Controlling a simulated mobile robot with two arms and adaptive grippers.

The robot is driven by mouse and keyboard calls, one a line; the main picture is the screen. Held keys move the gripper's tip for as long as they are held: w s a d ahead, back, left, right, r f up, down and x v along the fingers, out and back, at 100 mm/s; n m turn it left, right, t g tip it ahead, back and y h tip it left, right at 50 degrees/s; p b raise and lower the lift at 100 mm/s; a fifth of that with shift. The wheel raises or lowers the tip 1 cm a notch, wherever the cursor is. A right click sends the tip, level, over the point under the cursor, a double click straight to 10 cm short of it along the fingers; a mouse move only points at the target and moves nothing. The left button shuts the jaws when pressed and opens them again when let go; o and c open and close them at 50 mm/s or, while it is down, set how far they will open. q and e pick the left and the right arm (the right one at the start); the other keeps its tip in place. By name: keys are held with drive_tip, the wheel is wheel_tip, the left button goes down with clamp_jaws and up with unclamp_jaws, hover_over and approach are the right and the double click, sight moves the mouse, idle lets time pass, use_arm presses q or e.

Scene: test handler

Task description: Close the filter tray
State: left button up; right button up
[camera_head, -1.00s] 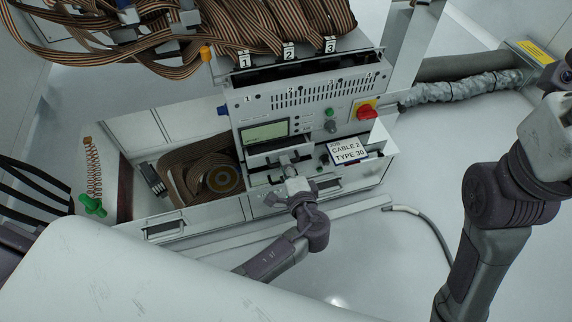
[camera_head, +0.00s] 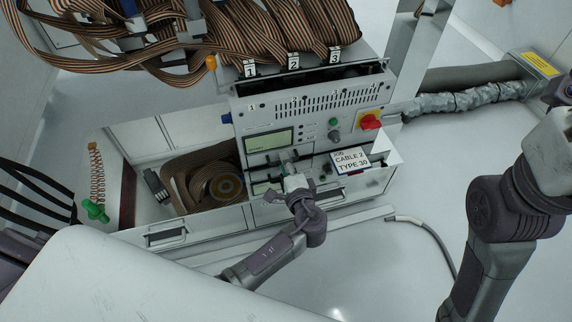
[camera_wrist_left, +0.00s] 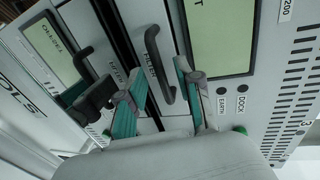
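The filter tray (camera_head: 268,158) is a narrow light-coloured front below the green display of the test handler; in the head view it looks about level with the panel. In the left wrist view its face (camera_wrist_left: 142,14) carries a dark bar handle (camera_wrist_left: 158,65) and dark gaps run along its sides. My left gripper (camera_head: 287,163) is at this front. In the wrist view its teal-padded fingers (camera_wrist_left: 162,76) are apart, with the handle showing between their tips; whether they touch it I cannot tell. My right gripper is out of view; only its arm shows at the right.
A lower drawer front (camera_head: 262,187) and a "CABLE 2 TYPE 30" sign (camera_head: 350,159) are close to the left gripper. A red knob (camera_head: 370,122) sits upper right. An open bin with coiled ribbon cable (camera_head: 185,175) stands left. A grey cable lies on the floor (camera_head: 405,219).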

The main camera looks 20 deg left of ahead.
use_arm(q)
drive_tip(key=v, duration=1.2)
idle(0.4)
